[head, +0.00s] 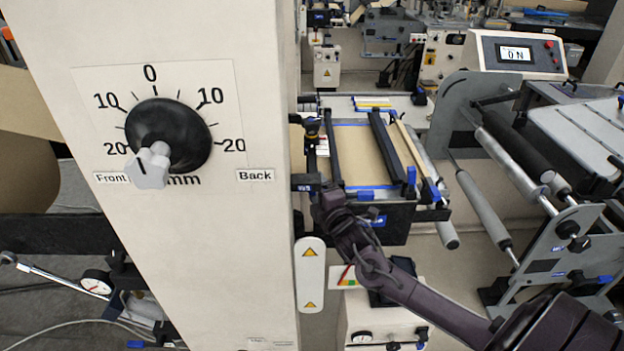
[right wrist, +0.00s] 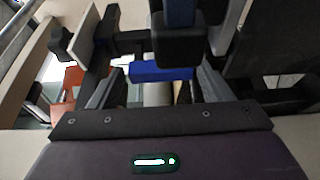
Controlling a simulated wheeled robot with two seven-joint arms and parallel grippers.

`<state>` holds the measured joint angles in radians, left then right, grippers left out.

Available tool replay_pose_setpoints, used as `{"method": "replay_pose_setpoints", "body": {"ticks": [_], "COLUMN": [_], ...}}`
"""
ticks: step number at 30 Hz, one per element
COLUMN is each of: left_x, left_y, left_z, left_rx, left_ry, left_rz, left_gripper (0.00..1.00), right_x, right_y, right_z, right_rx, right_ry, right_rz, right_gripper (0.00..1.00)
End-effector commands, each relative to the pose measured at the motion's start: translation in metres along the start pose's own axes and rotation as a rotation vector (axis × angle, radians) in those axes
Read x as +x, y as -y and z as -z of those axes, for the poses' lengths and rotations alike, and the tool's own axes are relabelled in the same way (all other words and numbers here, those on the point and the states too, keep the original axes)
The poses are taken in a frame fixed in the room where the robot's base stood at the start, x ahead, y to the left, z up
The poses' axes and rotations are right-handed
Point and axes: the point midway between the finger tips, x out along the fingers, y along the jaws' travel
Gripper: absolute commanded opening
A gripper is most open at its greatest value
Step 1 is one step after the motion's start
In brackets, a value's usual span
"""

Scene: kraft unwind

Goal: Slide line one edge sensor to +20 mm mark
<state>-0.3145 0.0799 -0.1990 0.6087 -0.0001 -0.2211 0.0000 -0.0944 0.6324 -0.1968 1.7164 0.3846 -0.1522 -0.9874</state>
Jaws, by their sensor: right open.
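A black knob (head: 168,136) with a grey pointer (head: 150,166) sits on a white scale plate (head: 222,88) on the front of a cream column. The scale reads 20, 10, 0, 10, 20 in mm, with "Front" at left and "Back" at right. The pointer is turned to the lower left, just below the left 20. My right gripper (head: 328,198) is at the column's right side, by the front edge of a web frame. In the right wrist view its fingers (right wrist: 162,88) are open, with a blue piece (right wrist: 162,71) and a black block (right wrist: 180,45) ahead. I cannot tell which part is the edge sensor.
The cream column (head: 225,255) fills the left and hides what is behind it. The web frame (head: 352,160) with black bars stands right of it. Rollers (head: 484,208) and a console showing "ON" (head: 515,53) are at the right. A dial gauge (head: 96,282) is at lower left.

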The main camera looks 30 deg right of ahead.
Motion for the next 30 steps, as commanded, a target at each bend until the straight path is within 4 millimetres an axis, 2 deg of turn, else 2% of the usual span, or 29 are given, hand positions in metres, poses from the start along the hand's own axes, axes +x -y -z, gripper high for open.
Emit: {"method": "replay_pose_setpoints", "body": {"ticks": [3,9,17,28,30], "left_x": [-0.007,-0.009,-0.009,-0.008,-0.008], "left_y": [0.001,0.004,0.003,0.002,0.002], "left_z": [0.008,0.030,0.025,0.017,0.017], "left_rx": [0.000,0.001,0.001,0.002,0.002], "left_ry": [-0.012,-0.044,-0.035,-0.024,-0.024], "left_rz": [0.001,0.004,0.003,0.002,0.002], "left_gripper": [0.58,0.58,0.58,0.58,0.58], "right_x": [0.015,0.025,0.025,0.025,0.025], "right_y": [-0.002,0.000,0.001,0.001,0.001], "right_z": [0.000,0.000,0.000,0.000,0.000], "right_rx": [0.001,0.001,0.001,0.000,0.000], "right_ry": [0.001,0.000,-0.001,-0.001,-0.001], "right_rz": [0.000,0.001,0.001,0.002,0.002], "right_gripper": [0.73,0.73,0.71,0.23,0.23]}}
